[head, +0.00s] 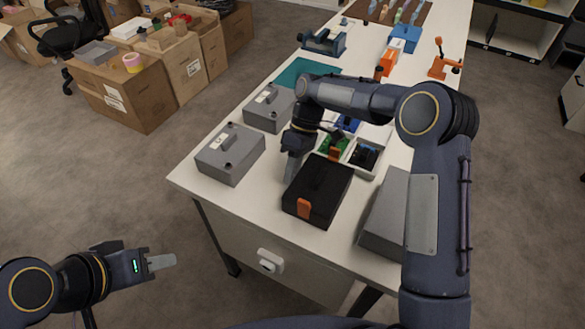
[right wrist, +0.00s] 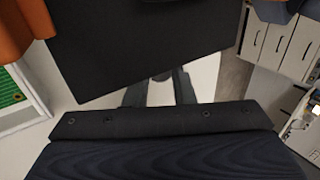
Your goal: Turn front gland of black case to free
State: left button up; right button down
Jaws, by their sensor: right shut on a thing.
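The black case (head: 325,181) lies flat on the white table (head: 270,215), with orange latches (head: 303,208) at its near and far ends. My right gripper (head: 291,174) points down at the left side of the case. In the right wrist view the fingers (right wrist: 160,90) come up against the edge of the dark case (right wrist: 140,45), some way apart, shut on the front gland, which they and the gripper body hide. Its turn position cannot be seen. My left gripper (head: 162,261) hangs off the table at lower left, holding nothing visible; its finger gap is unclear.
Two grey boxes (head: 230,155) (head: 268,108) stand left of the arm. A grey slanted unit (head: 382,215) stands right of the case. Trays with a green board (head: 337,143) and dark parts (head: 365,155) lie behind it. The table's front left corner is clear.

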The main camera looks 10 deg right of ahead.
jog(key=c, duration=1.2)
grip_release()
jog(key=v, duration=0.7)
jog(key=shift+w+r, duration=0.2)
jog(key=shift+r, duration=0.15)
jog(key=shift+d, duration=0.1)
